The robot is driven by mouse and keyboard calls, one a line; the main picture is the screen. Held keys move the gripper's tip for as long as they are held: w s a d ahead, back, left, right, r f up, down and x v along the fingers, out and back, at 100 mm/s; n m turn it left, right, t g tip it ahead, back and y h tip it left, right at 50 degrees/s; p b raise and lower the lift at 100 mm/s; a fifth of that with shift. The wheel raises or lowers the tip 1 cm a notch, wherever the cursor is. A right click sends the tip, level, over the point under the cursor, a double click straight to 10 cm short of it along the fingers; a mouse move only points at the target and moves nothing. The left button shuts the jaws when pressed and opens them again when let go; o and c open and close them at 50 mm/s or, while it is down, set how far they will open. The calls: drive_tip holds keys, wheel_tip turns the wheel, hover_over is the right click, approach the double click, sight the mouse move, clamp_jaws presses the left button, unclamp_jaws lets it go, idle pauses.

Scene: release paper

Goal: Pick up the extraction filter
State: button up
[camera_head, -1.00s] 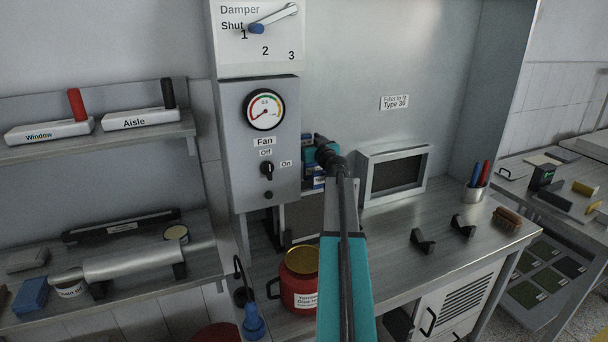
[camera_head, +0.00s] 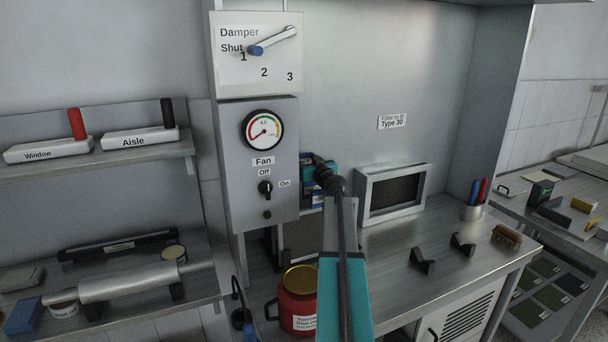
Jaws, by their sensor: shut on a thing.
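My arm reaches away from me over the bench, and its teal end with my gripper (camera_head: 322,172) is beside the right edge of the grey control box. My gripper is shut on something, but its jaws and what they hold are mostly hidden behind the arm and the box. Blue-and-white labelled items (camera_head: 311,192) show right by it. I cannot tell whether one of these is the extraction filter. A light frame with a dark opening (camera_head: 394,194) stands on the bench, under a wall label (camera_head: 392,121) reading "Type 30".
The control box (camera_head: 256,165) with gauge and fan switch stands close to my arm. A red jar (camera_head: 297,305) is on the bench below. Two black cradles (camera_head: 422,261), a brush (camera_head: 507,237) and a pen cup (camera_head: 475,209) are at the right. Bare bench lies around the cradles.

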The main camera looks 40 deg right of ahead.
drive_tip(key=shift+r, duration=0.15)
wheel_tip(320, 180, up, 18)
drive_tip(key=b, duration=0.3)
idle(0.4)
idle(0.5)
